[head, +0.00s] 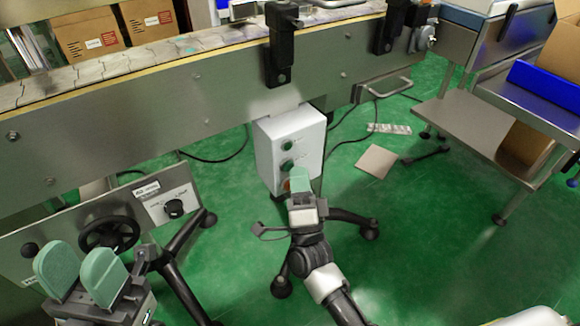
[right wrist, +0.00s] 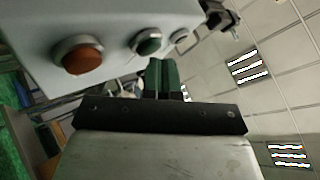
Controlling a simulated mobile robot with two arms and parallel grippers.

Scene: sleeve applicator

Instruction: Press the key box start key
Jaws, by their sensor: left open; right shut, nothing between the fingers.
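The key box (head: 264,150) is a white box hanging under the conveyor's side in the head view; its wall (right wrist: 110,15) fills the upper left of the right wrist view. Its face carries two green keys, an upper one (head: 288,146) and a lower one (head: 287,166), and an orange-red key (right wrist: 82,55), mostly hidden behind my right gripper in the head view. Labels are too small to read. My right gripper (head: 299,178) is shut and empty, its fingertips (right wrist: 161,66) close to the middle green key (right wrist: 148,42); contact cannot be told. My left gripper (head: 82,272) is open and empty.
The conveyor (head: 130,110) runs above the box, with black clamps (head: 281,45) on its side. A control panel with a handwheel (head: 108,234) is by my left gripper. A steel shelf unit (head: 470,130) stands right. Cables and a flat square (head: 376,161) lie on the green floor.

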